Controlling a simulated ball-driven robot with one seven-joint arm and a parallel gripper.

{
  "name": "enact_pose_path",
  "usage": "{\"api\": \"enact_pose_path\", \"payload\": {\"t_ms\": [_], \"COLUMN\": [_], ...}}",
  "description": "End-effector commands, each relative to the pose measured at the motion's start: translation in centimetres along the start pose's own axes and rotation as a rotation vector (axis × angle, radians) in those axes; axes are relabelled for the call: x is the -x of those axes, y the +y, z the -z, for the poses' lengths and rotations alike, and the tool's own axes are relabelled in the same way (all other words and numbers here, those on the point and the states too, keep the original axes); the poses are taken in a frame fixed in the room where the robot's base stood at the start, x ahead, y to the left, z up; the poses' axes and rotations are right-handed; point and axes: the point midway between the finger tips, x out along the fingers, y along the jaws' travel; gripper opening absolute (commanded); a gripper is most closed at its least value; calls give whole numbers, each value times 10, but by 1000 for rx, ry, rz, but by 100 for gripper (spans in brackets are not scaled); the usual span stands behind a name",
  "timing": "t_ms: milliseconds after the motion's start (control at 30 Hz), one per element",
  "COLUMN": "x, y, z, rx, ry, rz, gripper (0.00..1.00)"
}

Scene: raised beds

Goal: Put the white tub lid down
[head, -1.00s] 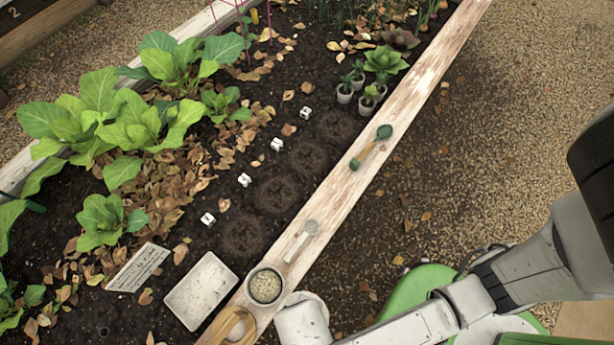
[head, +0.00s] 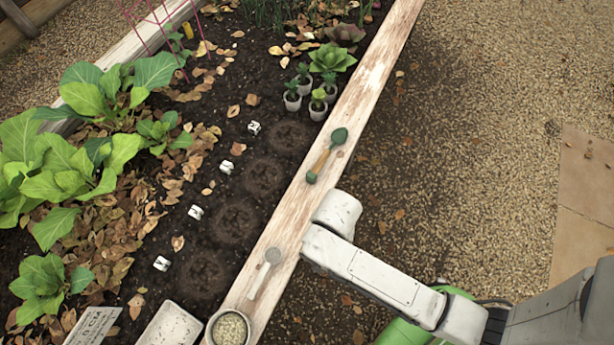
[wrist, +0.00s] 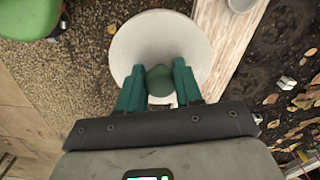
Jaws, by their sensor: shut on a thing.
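The white tub lid (wrist: 160,32) is a round, pale disc with a small dark green knob (wrist: 159,84) on top. My gripper (wrist: 159,76) has its green fingers shut on the knob. In the wrist view the lid covers part of the ground and overlaps the near side of the wooden bed edge (wrist: 225,50). I cannot tell its height above them. In the head view the lid and my gripper do not show; only my arm reaches over the plank (head: 375,85).
On the plank lie a green-headed trowel (head: 327,155), a pale spoon-like tool (head: 265,270) and a round pot of grains (head: 230,328). Bare plank shows between the tools and beyond the trowel.

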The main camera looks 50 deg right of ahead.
Motion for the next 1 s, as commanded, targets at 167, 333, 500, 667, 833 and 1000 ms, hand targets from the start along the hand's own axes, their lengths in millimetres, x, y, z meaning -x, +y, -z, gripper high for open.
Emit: {"api": "enact_pose_path", "payload": {"t_ms": [167, 333, 500, 667, 833, 1000], "x": [-10, -27, -44, -74, -92, -101], "y": [-14, -47, -79, -97, -110, -117], "z": [13, 33, 53, 64, 72, 77], "rx": [-23, -22, -22, -21, -20, -20], "ry": [1, 1, 1, 0, 0, 0], "rz": [3, 3, 3, 0, 1, 2], "gripper": [6, 6, 6, 6, 6, 5]}}
